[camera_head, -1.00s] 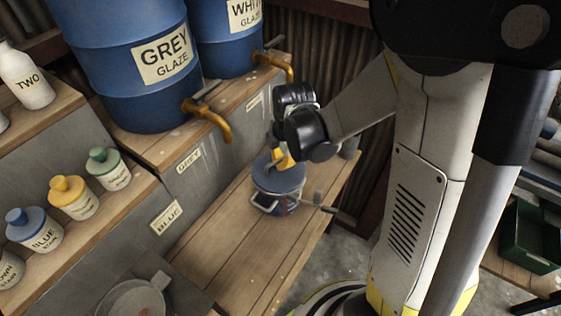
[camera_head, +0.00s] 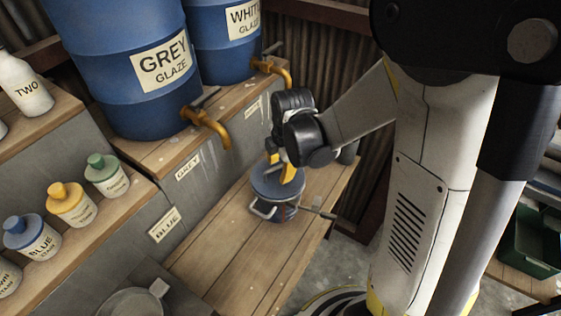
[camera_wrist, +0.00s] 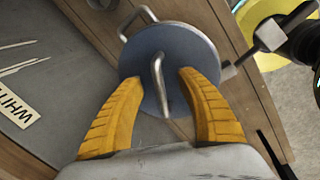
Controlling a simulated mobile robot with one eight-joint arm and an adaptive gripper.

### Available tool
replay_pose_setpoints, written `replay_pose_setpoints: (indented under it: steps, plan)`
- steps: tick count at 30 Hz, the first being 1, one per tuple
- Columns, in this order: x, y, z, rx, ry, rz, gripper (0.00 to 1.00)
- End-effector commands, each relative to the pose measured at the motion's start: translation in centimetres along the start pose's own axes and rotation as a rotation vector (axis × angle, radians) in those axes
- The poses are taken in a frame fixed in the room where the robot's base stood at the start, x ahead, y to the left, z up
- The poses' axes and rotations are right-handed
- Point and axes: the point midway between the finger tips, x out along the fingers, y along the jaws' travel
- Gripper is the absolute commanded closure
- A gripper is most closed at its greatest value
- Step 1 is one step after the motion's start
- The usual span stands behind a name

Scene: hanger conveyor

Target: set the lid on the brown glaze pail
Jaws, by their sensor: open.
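The blue-grey lid (camera_head: 277,182) sits on a pail (camera_head: 278,211) on the lower wooden bench in the head view. I cannot tell whether this is the brown glaze pail, as no label shows on it. In the wrist view the round lid (camera_wrist: 180,62) has a metal bar handle (camera_wrist: 159,84) across its top. My gripper (camera_head: 282,170) is just above the lid, pointing down. Its yellow fingers (camera_wrist: 160,82) are open, one on each side of the handle, with gaps between. Nothing is held.
Blue drums labelled grey glaze (camera_head: 140,75) and white glaze (camera_head: 222,40) stand behind, with yellow taps (camera_head: 210,128) over the bench. Stain bottles (camera_head: 70,204) line the left shelf. The lower bench (camera_head: 240,262) is clear in front of the pail.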

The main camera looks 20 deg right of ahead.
Motion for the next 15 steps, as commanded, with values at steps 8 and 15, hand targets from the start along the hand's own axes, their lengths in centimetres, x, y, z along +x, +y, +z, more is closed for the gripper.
replay_pose_setpoints:
  steps: [8,15]
  plan:
    - [-4.5,-0.1,0.0,0.000,0.000,0.000,0.56]
    - [-9.4,-0.1,0.0,0.000,0.000,0.000,0.56]
